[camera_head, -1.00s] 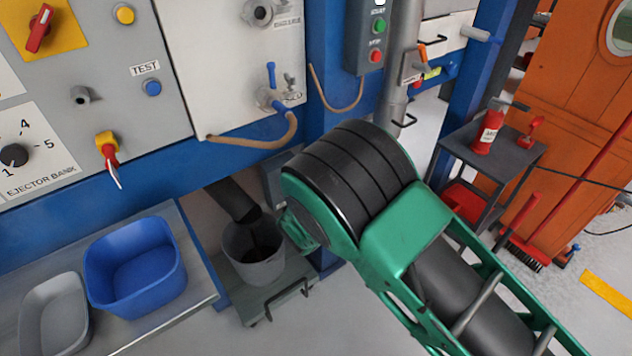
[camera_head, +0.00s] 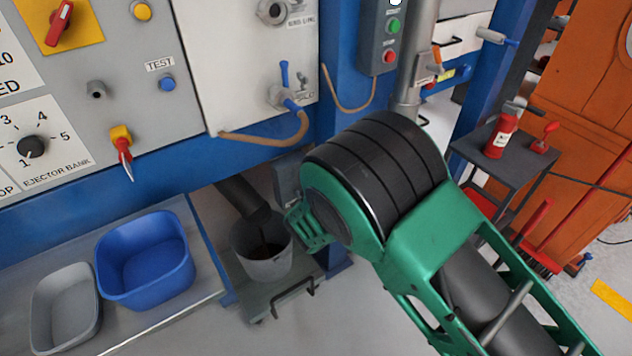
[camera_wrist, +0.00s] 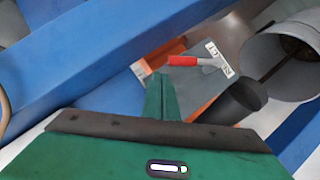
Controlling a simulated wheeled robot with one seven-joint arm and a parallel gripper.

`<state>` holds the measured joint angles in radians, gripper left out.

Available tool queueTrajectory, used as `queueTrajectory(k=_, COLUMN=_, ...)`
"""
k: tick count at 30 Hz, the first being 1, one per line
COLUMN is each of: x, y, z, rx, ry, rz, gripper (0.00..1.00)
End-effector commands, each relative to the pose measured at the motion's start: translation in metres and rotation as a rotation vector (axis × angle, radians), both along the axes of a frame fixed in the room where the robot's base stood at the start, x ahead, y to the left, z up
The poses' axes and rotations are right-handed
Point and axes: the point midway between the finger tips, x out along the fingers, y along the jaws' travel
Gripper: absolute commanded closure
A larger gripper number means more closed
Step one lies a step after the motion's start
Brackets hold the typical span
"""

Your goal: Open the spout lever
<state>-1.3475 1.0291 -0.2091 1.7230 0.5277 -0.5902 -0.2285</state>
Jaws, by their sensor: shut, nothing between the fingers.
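The spout lever has a red grip (camera_wrist: 184,61) and a grey metal arm. It is in the wrist view, in front of a grey box (camera_wrist: 200,85) with white labels, its grip pointing left. In the head view my arm hides the lever, and only part of the grey box (camera_head: 286,180) shows. The dark spout pipe (camera_head: 241,195) leads down into a grey bucket (camera_head: 262,268). My green gripper (camera_head: 303,226) is shut and empty beside the bucket's right rim. In the wrist view the closed finger (camera_wrist: 161,95) is just below the red grip, apparently not touching it.
The bucket stands on a low grey platform (camera_head: 280,298) with a dark handle. A blue frame beam (camera_wrist: 130,65) runs close by my gripper. A blue tub (camera_head: 145,275) and a grey tub (camera_head: 66,310) sit on a bench at left. The floor in front is clear.

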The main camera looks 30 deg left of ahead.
Motion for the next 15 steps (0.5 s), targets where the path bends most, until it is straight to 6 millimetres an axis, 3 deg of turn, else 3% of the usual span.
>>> queueTrajectory(k=2, x=-0.010, y=0.004, z=0.013, rx=0.006, ry=0.002, rz=0.004, gripper=1.00)
queueTrajectory(k=15, x=-0.067, y=-0.047, z=0.046, rx=0.004, ry=0.004, rz=0.005, gripper=1.00)
